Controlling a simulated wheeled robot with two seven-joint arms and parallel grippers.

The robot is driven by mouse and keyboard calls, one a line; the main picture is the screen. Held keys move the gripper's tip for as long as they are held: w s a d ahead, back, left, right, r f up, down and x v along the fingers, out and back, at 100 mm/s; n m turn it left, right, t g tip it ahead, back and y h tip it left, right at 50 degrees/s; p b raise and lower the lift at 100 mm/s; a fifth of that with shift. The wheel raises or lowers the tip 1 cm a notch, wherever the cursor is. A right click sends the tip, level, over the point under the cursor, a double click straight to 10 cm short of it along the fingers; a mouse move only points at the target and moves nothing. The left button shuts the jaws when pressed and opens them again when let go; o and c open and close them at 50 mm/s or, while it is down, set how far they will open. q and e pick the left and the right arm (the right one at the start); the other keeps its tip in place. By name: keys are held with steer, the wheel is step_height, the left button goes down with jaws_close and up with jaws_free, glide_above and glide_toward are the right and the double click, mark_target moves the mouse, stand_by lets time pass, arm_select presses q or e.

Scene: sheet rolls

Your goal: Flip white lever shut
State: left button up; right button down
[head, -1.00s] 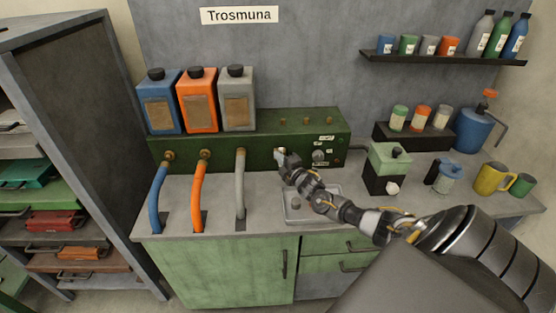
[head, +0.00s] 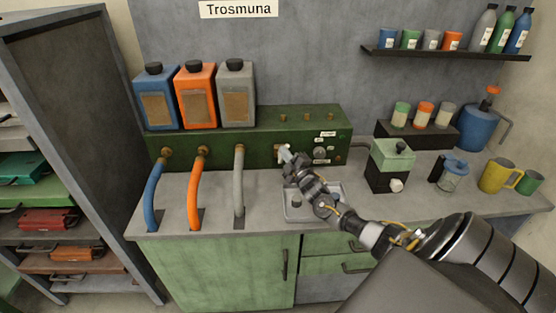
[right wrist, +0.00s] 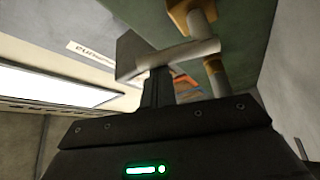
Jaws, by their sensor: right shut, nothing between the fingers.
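The white lever (head: 284,152) is on the front of the green machine (head: 262,145), right of the grey hose. It is small and partly hidden by my right gripper (head: 292,165). In the right wrist view, the pale lever (right wrist: 185,55) crosses just beyond the dark fingers (right wrist: 158,88), beside a brass fitting (right wrist: 190,12). My right gripper is shut with nothing held. It is at the lever, perhaps touching it; contact is not clear. I cannot tell the lever's exact angle. My left gripper is not in view.
Blue, orange and grey hoses (head: 239,185) curve down left of the gripper. A grey tray (head: 300,212) lies under my right arm. A green and black box (head: 388,172) stands to the right. Three canisters (head: 197,95) stand on the machine's left.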

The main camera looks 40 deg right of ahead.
steer(key=shift+s+d+f+m+t+h+b, duration=0.2)
steer(key=shift+s+d+f+m+h+b, duration=0.3)
steer(key=shift+m+b, duration=0.4)
steer(key=shift+s+d+f+m+t+h+b, duration=0.2)
steer(key=shift+s+d+f+m+h+b, duration=0.1)
steer(key=shift+d+m+b, duration=0.45)
steer(key=shift+s+f, duration=0.1)
steer(key=shift+f, duration=0.05)
steer(key=shift+b, duration=0.3)
steer(key=s+a+b, duration=0.1)
steer(key=s+a, duration=0.2)
steer(key=s, duration=0.9)
steer(key=shift+s+f, duration=0.15)
steer(key=shift+s, duration=0.25)
